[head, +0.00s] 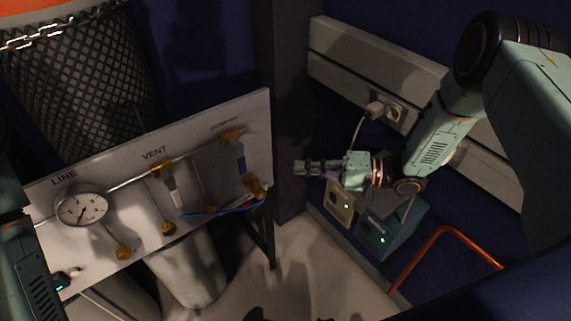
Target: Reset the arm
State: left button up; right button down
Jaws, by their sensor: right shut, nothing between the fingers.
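My right arm comes in from the right, and its gripper (316,167) points left in the middle of the view. The right gripper is shut and empty. It hangs in the air near the right edge of the white panel and in front of the dark post, touching nothing that I can make out. Part of my left arm (30,265) shows at the left edge. The left gripper itself is not clearly in view.
The white panel (100,207) carries a gauge (81,208), brass valves and a blue hose (222,210). A dark post (281,110) stands beside it. A wall trunking with sockets (393,112) and an orange rail (440,232) lie right.

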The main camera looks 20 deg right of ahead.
jog(key=shift+v, duration=0.85)
jog(key=s+d+f+n+t+h, duration=0.15)
jog(key=s+f+h, duration=0.25)
jog(key=f+h, duration=0.75)
jog(key=s+f+n+g+h, duration=0.1)
jog(key=s+g, duration=0.3)
jog(key=s, duration=0.9)
jog(key=s+f+n+g+h, duration=0.1)
jog(key=s+g, duration=0.4)
jog(key=s, duration=0.9)
jog(key=shift+d+f+h, duration=0.45)
jog(key=shift+f+h, duration=0.35)
jog(key=shift+h, duration=0.35)
jog(key=shift+n, duration=0.25)
